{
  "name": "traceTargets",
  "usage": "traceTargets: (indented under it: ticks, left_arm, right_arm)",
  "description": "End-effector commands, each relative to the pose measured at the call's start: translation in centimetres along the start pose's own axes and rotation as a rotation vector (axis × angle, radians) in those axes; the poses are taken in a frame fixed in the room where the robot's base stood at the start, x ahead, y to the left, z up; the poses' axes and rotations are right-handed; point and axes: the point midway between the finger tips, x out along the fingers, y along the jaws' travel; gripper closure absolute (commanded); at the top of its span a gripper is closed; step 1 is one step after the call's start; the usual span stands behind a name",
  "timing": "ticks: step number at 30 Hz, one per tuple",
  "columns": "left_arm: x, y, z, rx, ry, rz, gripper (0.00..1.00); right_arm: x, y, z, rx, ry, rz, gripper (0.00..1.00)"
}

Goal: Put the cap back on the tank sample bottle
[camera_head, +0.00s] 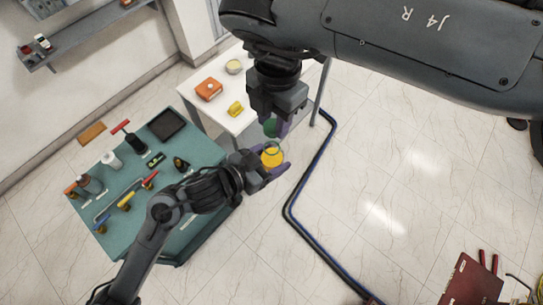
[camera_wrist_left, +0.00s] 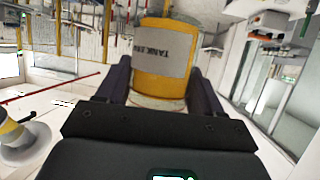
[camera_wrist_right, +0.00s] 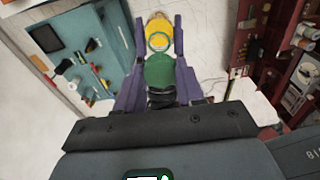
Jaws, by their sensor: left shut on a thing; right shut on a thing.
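The tank sample bottle (camera_head: 272,159) holds yellow liquid, and its open rim faces up in the head view. My left gripper (camera_head: 271,166) is shut around its sides. In the left wrist view the bottle (camera_wrist_left: 160,75) stands between the fingers, with a grey label reading "TANK" and further blurred letters. My right gripper (camera_head: 273,124) is shut on the green cap (camera_head: 269,128), just above the bottle in the picture. In the right wrist view the cap (camera_wrist_right: 160,72) is between the fingers, and the bottle rim (camera_wrist_right: 158,41) shows beyond it, uncovered. The exact gap between them is unclear.
A teal table (camera_head: 155,218) with tools and small bottles lies left of the grippers. A white table (camera_head: 195,99) with an orange box (camera_head: 208,89) and yellow item stands behind. Blue and black hoses (camera_head: 292,205) run along the floor; the tiled floor at right is mostly free.

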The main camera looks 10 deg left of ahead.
Motion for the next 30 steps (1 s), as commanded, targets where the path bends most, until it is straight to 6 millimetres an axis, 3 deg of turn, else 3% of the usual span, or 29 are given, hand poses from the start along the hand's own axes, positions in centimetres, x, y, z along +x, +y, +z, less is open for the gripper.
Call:
traceTargets:
  ticks: [17, 30]
  left_arm:
    - [0.0, 0.0, 0.0, 0.0, 0.001, 0.0, 0.88]
    - [0.0, 0.0, -0.1, 0.0, 0.001, 0.0, 0.88]
  right_arm:
    - [0.0, 0.1, -0.2, -0.026, 0.0, -0.004, 0.94]
    - [3.1, 0.1, 0.0, -0.026, 0.001, -0.005, 0.94]
